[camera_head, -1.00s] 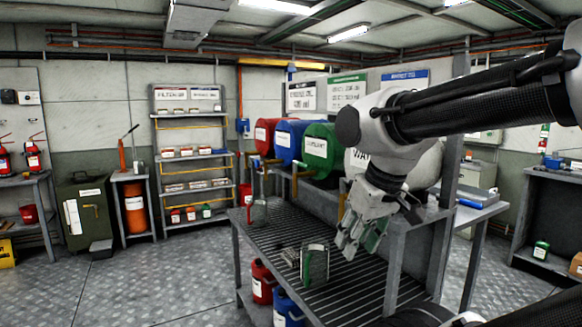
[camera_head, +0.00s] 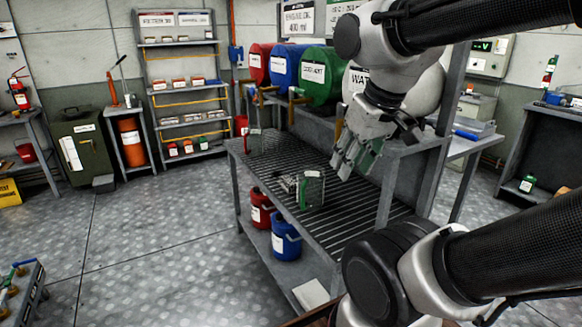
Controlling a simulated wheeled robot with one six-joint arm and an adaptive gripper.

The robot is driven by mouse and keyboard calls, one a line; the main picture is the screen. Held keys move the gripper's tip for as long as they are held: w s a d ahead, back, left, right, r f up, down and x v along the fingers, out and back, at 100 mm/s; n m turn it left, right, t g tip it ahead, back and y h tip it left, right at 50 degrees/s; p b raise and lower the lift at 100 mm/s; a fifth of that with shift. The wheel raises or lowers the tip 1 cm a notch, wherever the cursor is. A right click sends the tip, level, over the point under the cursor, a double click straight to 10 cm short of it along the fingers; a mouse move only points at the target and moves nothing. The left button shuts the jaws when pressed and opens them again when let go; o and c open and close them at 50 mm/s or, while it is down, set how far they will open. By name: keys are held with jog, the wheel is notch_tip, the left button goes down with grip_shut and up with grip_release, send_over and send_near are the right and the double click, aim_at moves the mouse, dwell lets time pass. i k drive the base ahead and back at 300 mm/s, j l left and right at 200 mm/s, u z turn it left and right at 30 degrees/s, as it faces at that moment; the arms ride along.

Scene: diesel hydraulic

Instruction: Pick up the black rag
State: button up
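I cannot make out a black rag anywhere in view. My gripper (camera_head: 352,168) hangs at the right of centre, above the slatted metal bench (camera_head: 372,205), with its fingers pointing down. The fingers look apart and nothing shows between them. My own arm links cover the right side and lower right of the view and hide what lies behind them.
Red (camera_head: 261,208) and blue (camera_head: 286,238) cans and a pale flat item (camera_head: 311,293) are on the bench's lower shelf. A green-framed item (camera_head: 311,190) stands on top. Coloured drums (camera_head: 320,76) stand behind. Floor (camera_head: 160,240) at left is clear.

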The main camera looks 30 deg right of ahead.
aim_at(289, 184)
jog(key=i+j+z, duration=0.15)
jog(key=j, duration=0.2)
jog(key=i+j+z, duration=0.15)
jog(key=j, duration=0.25)
jog(key=i+j+z, duration=0.15)
jog(key=j, duration=0.25)
jog(key=i+j+z, duration=0.15)
jog(key=j, duration=0.25)
jog(key=k, duration=0.05)
